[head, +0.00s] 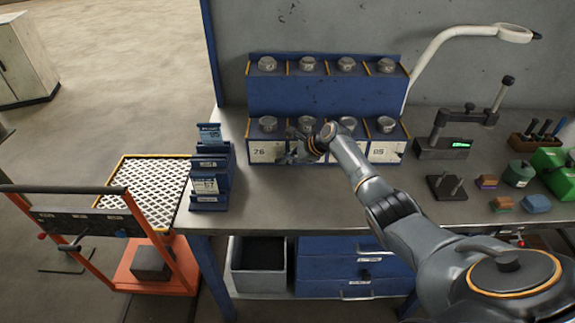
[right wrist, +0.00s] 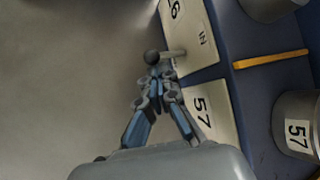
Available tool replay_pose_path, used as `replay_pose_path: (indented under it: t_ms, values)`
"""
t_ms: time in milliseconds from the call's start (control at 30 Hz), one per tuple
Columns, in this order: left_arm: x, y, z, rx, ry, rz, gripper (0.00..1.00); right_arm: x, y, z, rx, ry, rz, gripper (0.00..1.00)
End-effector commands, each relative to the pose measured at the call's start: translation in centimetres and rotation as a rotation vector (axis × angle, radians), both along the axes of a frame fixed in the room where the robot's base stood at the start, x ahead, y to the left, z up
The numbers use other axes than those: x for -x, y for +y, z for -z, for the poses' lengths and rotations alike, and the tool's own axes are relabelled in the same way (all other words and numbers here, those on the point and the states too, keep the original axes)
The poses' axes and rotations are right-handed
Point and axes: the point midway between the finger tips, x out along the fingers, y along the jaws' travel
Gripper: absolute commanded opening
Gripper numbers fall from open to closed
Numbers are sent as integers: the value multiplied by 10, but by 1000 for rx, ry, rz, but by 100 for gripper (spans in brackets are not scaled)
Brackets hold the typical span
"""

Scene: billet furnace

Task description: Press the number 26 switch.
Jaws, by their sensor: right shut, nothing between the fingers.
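A blue rack (head: 325,85) stands on the bench, with a row of white number plates along its lower front. The leftmost plate (head: 262,152) reads 26 or 76; I cannot tell which. A small lever switch with a dark ball tip (right wrist: 152,57) sticks out from that plate. Plate 57 (right wrist: 205,107) is beside it. My right gripper (right wrist: 156,76) is shut and empty, its fingertips right at the lever; contact is unclear. My left gripper is not in view.
Metal cylinders (head: 267,64) stand in both rack tiers. A blue card holder (head: 210,175) stands left of the rack. A test stand (head: 443,147) and small coloured blocks (head: 537,203) are on the right. An orange cart (head: 150,265) stands left of the bench.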

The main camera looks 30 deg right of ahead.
Motion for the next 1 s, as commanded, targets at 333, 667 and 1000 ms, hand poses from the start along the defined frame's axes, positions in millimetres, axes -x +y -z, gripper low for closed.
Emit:
replay_pose_path:
  t_ms: [333,667,1000]
  values:
    - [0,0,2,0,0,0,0,-1,1,-4,-43,65,0,0]
    - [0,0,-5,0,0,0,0,-1,0,-9,-41,64,1,0]
    - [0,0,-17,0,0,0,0,0,0,-20,-40,65,0,0]
